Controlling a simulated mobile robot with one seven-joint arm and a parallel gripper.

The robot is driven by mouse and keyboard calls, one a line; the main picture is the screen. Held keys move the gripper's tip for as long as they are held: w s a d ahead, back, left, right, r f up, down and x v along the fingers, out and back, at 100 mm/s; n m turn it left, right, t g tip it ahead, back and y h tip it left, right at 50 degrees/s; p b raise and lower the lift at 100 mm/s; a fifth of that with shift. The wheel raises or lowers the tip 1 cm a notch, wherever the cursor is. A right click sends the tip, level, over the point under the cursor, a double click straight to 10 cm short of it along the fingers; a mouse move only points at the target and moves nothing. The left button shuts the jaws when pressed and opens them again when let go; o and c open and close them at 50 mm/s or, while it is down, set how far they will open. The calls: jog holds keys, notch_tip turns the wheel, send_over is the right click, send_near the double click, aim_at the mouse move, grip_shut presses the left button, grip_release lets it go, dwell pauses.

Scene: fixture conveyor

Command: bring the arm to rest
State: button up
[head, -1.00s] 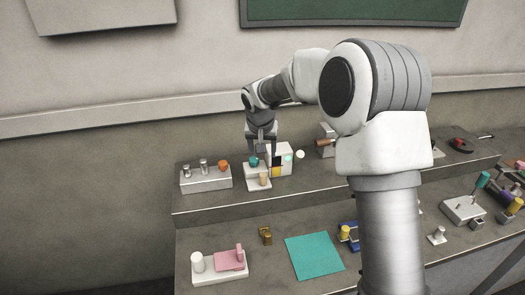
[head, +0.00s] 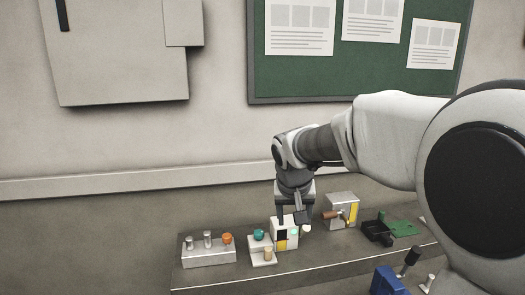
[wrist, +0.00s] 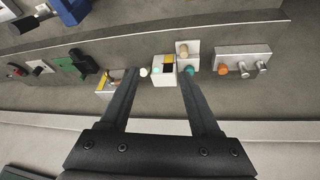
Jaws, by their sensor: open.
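My gripper (head: 295,219) hangs from my arm over the raised back shelf, fingers pointing down, at a white box (head: 285,237) with black and yellow patches. In the wrist view my gripper (wrist: 158,82) has its two fingers wide apart, with nothing held between them. The white box (wrist: 163,72) shows between and beyond the fingertips, with a pale knob and a teal knob by it. I cannot tell from these views whether a finger touches the box.
Left of the box are a white block with a teal knob (head: 259,234) and a grey block (head: 208,256) with metal pegs and an orange knob. To the right are a grey box (head: 341,211) and a green plate (head: 403,228). A wall with a green board (head: 361,77) stands behind.

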jog(key=s+d+r, duration=0.1)
jog(key=s+d, duration=0.2)
jog(key=s, duration=1)
jog(key=s+d+r+y, duration=0.1)
jog(key=s+d, duration=0.2)
jog(key=s, duration=1.1)
jog(key=shift+d+n+t, duration=0.25)
jog(key=shift+n+t, duration=0.05)
jog(key=shift+t, duration=0.1)
